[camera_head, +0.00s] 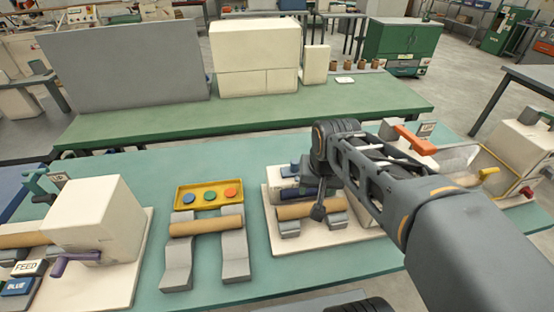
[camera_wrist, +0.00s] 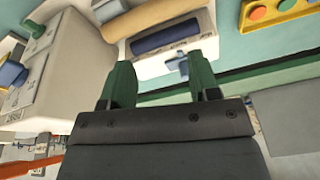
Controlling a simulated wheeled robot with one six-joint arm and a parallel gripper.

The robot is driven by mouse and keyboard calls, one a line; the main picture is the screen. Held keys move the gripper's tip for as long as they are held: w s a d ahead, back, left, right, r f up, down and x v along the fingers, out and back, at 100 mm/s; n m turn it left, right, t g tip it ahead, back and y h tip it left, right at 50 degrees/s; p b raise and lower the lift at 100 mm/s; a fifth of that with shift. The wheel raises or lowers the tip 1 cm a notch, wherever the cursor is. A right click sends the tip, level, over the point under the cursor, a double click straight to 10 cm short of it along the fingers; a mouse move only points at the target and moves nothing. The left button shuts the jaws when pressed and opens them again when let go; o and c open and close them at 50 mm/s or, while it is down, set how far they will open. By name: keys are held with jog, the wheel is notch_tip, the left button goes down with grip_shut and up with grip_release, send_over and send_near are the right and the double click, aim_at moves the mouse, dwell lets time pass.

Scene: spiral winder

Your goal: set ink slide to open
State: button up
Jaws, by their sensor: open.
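The inking unit is a white box with a dark blue roller (camera_wrist: 172,34) on it, beside a tan cardboard-coloured roll (camera_wrist: 150,15). In the wrist view a small blue part (camera_wrist: 183,66), possibly the ink slide, shows on the box face near the right fingertip. Whether the slide is open or closed cannot be told; the labels are too small to read.
A yellow tray (camera_head: 181,201) with coloured discs stands left of the unit, behind a roll (camera_head: 205,226) on grey supports. A white machine (camera_head: 98,225) with a purple crank is at far left. An orange lever (camera_head: 415,140) is behind my arm. The teal table (camera_head: 160,160) has free room behind.

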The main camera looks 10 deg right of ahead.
jog(key=w+r+m+g+p, duration=0.15)
jog(key=w+r+m, duration=0.3)
jog(key=w, duration=0.65)
jog(key=m+g, duration=0.1)
jog(key=m, duration=0.3)
send_over(295, 161)
jog(key=f, duration=0.1)
notch_tip(295, 161, down, 14)
jog(key=shift+r, duration=0.25)
jog(key=shift+c, duration=0.5)
grip_shut()
